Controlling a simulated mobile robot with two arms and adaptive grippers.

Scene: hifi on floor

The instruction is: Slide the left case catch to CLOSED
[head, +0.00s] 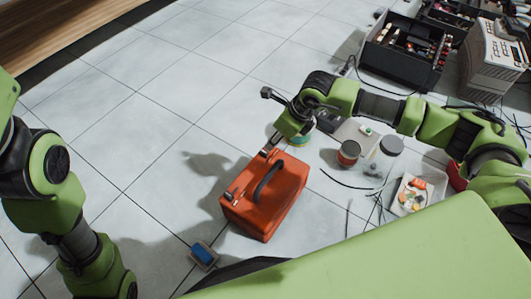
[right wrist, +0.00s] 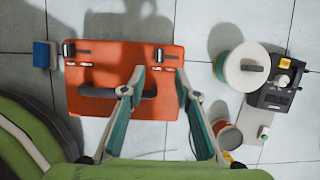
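An orange-red case (head: 262,212) with a dark handle (head: 268,180) stands on the tiled floor. The right wrist view shows the case (right wrist: 120,60) with two dark catches on its top: one at picture left (right wrist: 69,50) and one at picture right (right wrist: 160,54). Small white labels lie beside them, too small to read. My right gripper (right wrist: 160,74) is open, its fingertips on either side of the picture-right catch; I cannot tell whether they touch it. The head view shows the right gripper (head: 270,146) at the case's far end. My left gripper is outside the head view.
A blue sponge-like block (head: 203,254) lies near the case's near end. A red can (head: 348,153), a spool (right wrist: 246,65), a black device (right wrist: 275,92) and a white tray (head: 420,190) lie right of it. A black toolbox (head: 405,50) stands farther back. Floor left of the case is clear.

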